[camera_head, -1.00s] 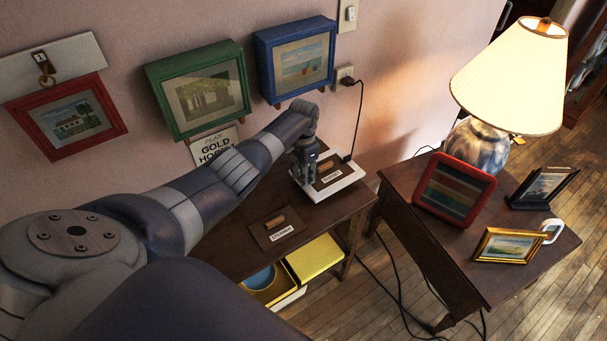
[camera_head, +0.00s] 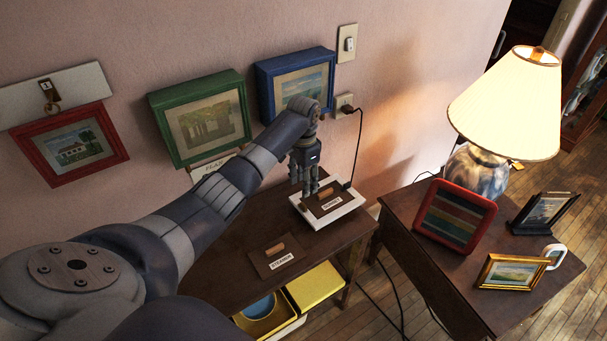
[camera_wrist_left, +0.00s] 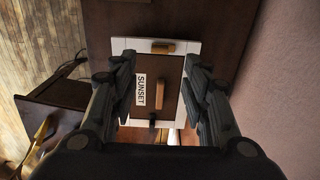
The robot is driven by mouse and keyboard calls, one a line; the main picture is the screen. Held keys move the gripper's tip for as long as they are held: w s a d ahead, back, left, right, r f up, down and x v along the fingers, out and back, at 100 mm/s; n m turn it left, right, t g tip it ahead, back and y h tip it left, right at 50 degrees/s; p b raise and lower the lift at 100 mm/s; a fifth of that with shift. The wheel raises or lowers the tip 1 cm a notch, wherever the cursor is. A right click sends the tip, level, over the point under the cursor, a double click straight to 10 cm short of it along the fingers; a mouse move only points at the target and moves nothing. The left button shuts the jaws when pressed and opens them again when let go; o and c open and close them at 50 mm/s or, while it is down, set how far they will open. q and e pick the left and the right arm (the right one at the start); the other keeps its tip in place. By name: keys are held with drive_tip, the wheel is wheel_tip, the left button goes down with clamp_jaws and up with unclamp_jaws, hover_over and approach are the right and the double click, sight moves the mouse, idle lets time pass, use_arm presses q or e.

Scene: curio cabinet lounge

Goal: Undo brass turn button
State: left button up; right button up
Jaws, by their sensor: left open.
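A white picture frame (camera_head: 343,213) lies face down on the dark wooden table, with a brown back panel (camera_head: 318,206) labelled SUNSET. In the left wrist view, the brass turn button (camera_wrist_left: 163,47) sits on the white rim (camera_wrist_left: 120,46) at the top. It looks lengthwise along the rim; whether it overlaps the panel, I cannot tell. A tan bar grip (camera_wrist_left: 152,118) stands on the panel. It also shows in the head view (camera_head: 326,193). My left gripper (camera_head: 311,188) is open and empty, pointing down above the frame, its fingers either side of the panel in the wrist view.
A second brown panel (camera_head: 262,264) lies on the table (camera_head: 225,262) nearer me. Yellow boxes (camera_head: 316,283) sit below. A side table (camera_head: 425,238) at right holds a lamp (camera_head: 505,105) and small frames. Green (camera_head: 170,140) and blue (camera_head: 268,95) frames hang on the wall behind.

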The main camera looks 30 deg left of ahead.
use_arm(q)
drive_tip(key=shift+r, duration=1.45)
drive_tip(key=shift+f, duration=0.1)
